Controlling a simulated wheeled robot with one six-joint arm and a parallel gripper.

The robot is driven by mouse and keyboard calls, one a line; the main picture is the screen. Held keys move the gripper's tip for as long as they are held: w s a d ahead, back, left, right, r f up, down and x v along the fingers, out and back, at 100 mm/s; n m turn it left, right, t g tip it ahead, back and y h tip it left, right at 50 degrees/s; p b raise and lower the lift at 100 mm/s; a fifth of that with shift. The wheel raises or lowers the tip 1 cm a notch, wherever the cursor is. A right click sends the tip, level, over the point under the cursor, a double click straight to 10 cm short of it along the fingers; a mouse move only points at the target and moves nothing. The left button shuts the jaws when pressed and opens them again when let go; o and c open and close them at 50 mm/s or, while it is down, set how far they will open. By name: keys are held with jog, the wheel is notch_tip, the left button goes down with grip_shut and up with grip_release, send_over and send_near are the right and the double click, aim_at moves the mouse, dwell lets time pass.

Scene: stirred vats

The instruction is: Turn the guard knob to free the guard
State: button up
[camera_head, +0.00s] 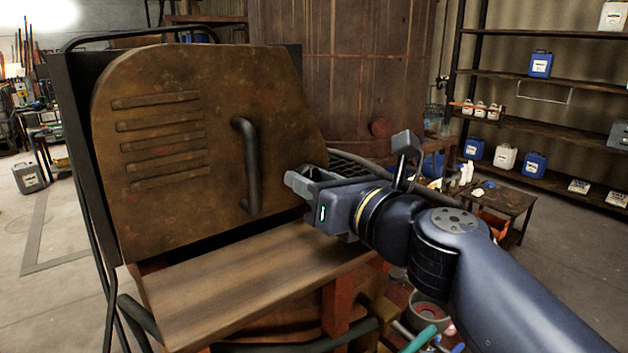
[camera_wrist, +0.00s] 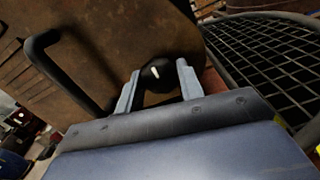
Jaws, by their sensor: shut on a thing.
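The guard (camera_head: 180,190) is a rusty brown plate with louvre slots and a dark bar handle (camera_head: 247,165). It stands upright at the left in the head view and fills the upper left of the wrist view (camera_wrist: 110,45). The guard knob (camera_wrist: 158,74) is a round black knob with a white mark, at the guard's lower right edge in the wrist view. My gripper (camera_wrist: 157,88) has its two fingers on either side of the knob and is shut on it. In the head view my gripper (camera_head: 300,185) hides the knob.
A wooden ledge (camera_head: 240,296) lies below the guard. A black wire grid (camera_wrist: 268,60) is close on the right of my gripper in the wrist view. A large rusty vat (camera_head: 345,80) stands behind. Shelves (camera_head: 545,130) with jugs and a low table (camera_head: 495,200) are at the right.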

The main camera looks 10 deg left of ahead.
jog(key=shift+f+n+b, duration=0.1)
jog(key=shift+n+b, duration=0.25)
jog(key=shift+n, duration=0.15)
jog(key=shift+c, duration=0.2)
jog(key=n+b, duration=0.2)
jog(key=n, duration=0.1)
jog(key=shift+f+n, duration=0.1)
jog(key=shift+n, duration=0.3)
jog(key=shift+n+b, duration=1.9)
jog(key=shift+n, duration=1)
jog(key=o, duration=1)
jog(key=shift+r, duration=0.2)
jog(key=b+v, duration=0.2)
jog(key=v, duration=0.8)
jog(key=shift+s+d+b, duration=0.25)
jog(key=shift+d+b, duration=0.05)
jog(key=shift+b, duration=0.05)
